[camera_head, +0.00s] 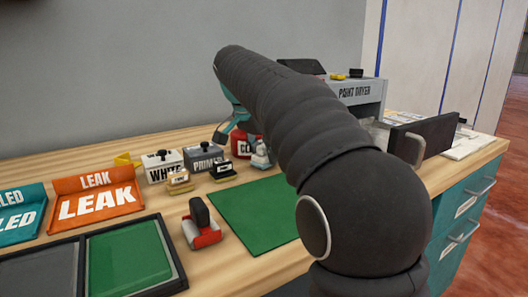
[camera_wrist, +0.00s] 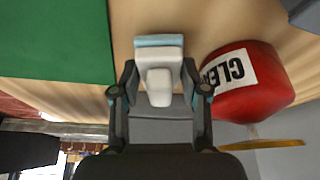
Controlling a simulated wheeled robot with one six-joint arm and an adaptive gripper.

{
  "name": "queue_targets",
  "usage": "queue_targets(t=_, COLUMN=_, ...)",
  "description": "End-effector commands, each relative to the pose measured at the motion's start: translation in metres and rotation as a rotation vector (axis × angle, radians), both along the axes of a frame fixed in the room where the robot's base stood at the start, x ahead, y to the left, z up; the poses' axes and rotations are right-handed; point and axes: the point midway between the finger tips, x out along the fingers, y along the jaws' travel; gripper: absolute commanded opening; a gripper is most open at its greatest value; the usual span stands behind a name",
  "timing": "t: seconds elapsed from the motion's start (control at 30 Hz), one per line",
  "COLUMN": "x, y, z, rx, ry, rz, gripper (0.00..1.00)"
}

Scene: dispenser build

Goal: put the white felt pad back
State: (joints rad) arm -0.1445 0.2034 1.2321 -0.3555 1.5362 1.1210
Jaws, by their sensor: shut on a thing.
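My gripper (camera_wrist: 158,92) is shut on the white grip of a small block with a pale blue-grey face, which looks like the white felt pad (camera_wrist: 158,50). In the wrist view it lies between the green mat and the red pot. In the head view a pale block that seems to be the same pad (camera_head: 260,157) shows beside the red pot, partly behind my arm. I cannot tell whether its face touches the bench.
A red pot (camera_head: 242,146) marked "CLE…" stands close to the held pad. A grey box marked "PRIMER" (camera_head: 205,165) and a white box (camera_head: 160,167) stand left of it, with small labelled pads in front. The green mat (camera_head: 250,215) is bare where visible.

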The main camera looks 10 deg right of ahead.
Motion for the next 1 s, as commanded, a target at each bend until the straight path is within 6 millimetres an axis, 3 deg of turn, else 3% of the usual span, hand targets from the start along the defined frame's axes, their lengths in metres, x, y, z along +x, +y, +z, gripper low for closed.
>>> queue_targets(t=0.67, x=-0.0002, y=-0.0001, z=-0.0092, rx=0.000, ry=0.000, rz=0.000, gripper=0.02)
queue_targets(t=0.7, x=-0.0001, y=0.0000, z=-0.0093, rx=0.000, ry=0.000, rz=0.000, gripper=0.47)
queue_targets(t=0.8, x=-0.0001, y=-0.0001, z=-0.0089, rx=0.000, ry=0.000, rz=0.000, gripper=0.72)
queue_targets(t=1.0, x=-0.0001, y=-0.0001, z=-0.0089, rx=0.000, ry=0.000, rz=0.000, gripper=0.74)
